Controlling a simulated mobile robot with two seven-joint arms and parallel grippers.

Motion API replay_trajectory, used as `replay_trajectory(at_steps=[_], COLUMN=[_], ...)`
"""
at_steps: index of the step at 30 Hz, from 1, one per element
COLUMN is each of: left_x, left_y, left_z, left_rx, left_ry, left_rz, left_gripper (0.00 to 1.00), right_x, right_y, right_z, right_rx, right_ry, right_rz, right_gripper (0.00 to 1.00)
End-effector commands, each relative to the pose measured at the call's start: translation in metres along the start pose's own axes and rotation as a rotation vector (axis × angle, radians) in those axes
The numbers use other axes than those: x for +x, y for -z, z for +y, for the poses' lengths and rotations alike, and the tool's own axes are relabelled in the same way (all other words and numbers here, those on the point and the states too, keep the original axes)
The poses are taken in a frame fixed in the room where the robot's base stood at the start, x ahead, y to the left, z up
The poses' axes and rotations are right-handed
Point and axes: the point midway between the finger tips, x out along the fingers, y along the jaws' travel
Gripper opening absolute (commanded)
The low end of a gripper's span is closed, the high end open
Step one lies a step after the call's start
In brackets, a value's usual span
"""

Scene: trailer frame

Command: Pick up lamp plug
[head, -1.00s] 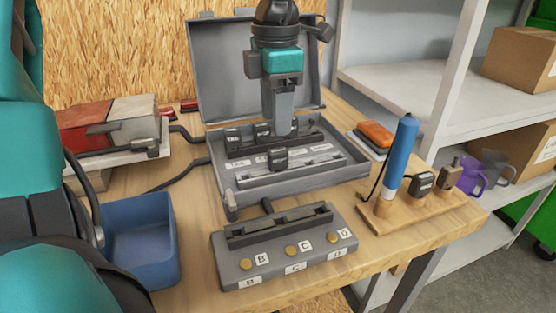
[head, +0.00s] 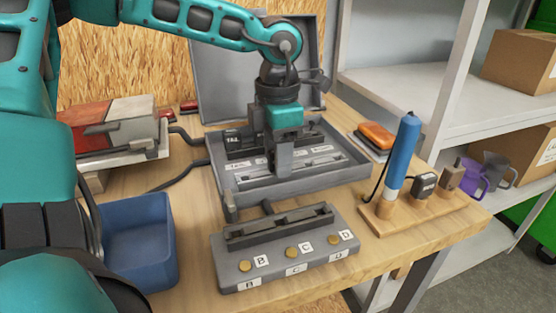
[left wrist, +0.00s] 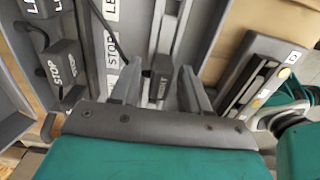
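My left gripper (head: 281,172) points down into the open grey case (head: 340,177), over its front row of sockets. In the left wrist view the two fingers (left wrist: 160,95) are apart, with a small dark plug (left wrist: 159,80) between them. I cannot tell whether they touch it. In the head view the gripper hides this plug. A black plug labelled TAIL (head: 233,140) sits in the back row. The left wrist view also shows a STOP plug (left wrist: 61,68) and another labelled plug (left wrist: 40,8). My right gripper is not in view.
A grey button panel (head: 290,245) lies before the case. A blue bin (head: 138,245) is at left. A wooden holder (head: 425,215) with a blue tool (head: 403,150) stands at right, beside an orange block (head: 377,134). The raised case lid (head: 215,70) is behind.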

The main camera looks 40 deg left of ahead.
Motion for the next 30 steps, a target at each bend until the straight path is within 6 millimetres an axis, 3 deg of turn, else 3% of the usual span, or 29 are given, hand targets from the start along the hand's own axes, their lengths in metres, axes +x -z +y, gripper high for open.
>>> replay_trajectory(at_steps=[10,22,26,30], left_x=[0.0,-0.01,-0.027,-0.058], left_y=[0.0,-0.001,-0.001,-0.001], left_z=[0.0,0.0,0.0,0.001], left_rx=[0.0,0.0,0.001,-0.001], left_ry=[0.0,-0.002,-0.004,-0.004], left_rz=[0.0,-0.001,-0.003,-0.005], left_gripper=[0.14,0.13,0.13,0.13], right_x=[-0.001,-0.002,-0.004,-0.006], right_y=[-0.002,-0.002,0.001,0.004], right_z=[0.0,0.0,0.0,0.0], right_rx=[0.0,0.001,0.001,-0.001], right_ry=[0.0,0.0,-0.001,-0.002], right_rz=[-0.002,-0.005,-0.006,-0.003], right_gripper=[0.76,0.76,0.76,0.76])
